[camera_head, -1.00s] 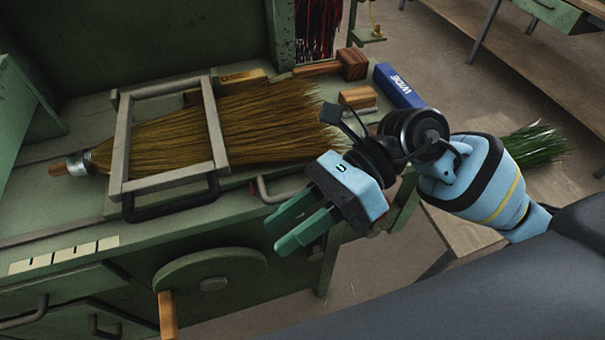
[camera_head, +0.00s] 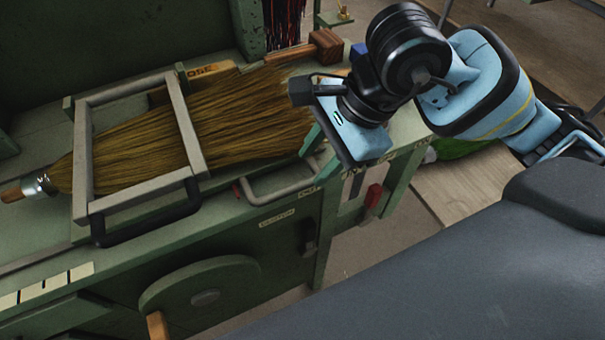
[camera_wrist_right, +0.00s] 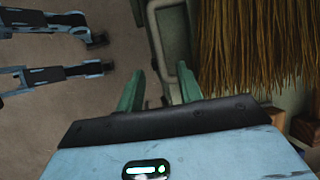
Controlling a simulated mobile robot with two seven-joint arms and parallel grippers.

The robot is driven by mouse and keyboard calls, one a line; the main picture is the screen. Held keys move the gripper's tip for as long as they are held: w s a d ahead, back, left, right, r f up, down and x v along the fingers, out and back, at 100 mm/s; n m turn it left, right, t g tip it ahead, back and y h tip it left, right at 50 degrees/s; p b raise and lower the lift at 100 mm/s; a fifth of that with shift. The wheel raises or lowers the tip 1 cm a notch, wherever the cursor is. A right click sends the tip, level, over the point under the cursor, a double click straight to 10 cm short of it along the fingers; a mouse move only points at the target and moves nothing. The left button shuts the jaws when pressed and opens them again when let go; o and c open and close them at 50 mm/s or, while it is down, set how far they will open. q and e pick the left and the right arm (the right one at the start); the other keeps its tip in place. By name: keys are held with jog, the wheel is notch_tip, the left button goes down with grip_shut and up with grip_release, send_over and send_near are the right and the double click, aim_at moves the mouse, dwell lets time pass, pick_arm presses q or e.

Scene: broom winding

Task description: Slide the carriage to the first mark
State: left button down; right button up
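The carriage looks to be the grey rectangular frame (camera_head: 140,199) lying across the straw broom (camera_head: 230,115), with a black bar handle (camera_head: 150,222) on its front side. A pale strip of marks (camera_head: 45,287) sits at the bench's front left. My right gripper (camera_head: 318,140) is above the bench's right end, right of the carriage and apart from it. In the head view its fingers are mostly hidden by its body. The right wrist view shows its two green fingers (camera_wrist_right: 158,90) spread with nothing gripped between them. My left gripper is not in view.
A grey bar handle (camera_head: 280,195) is on the bench front below my right gripper. A red part (camera_head: 373,195) is on the right end. A handwheel (camera_head: 205,297) with a wooden knob is on the front. A wooden block tool (camera_head: 325,45) lies at the back.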

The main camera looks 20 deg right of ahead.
aim_at(298, 185)
jog(key=shift+x, duration=2.75)
jog(key=shift+c, duration=0.2)
grip_shut()
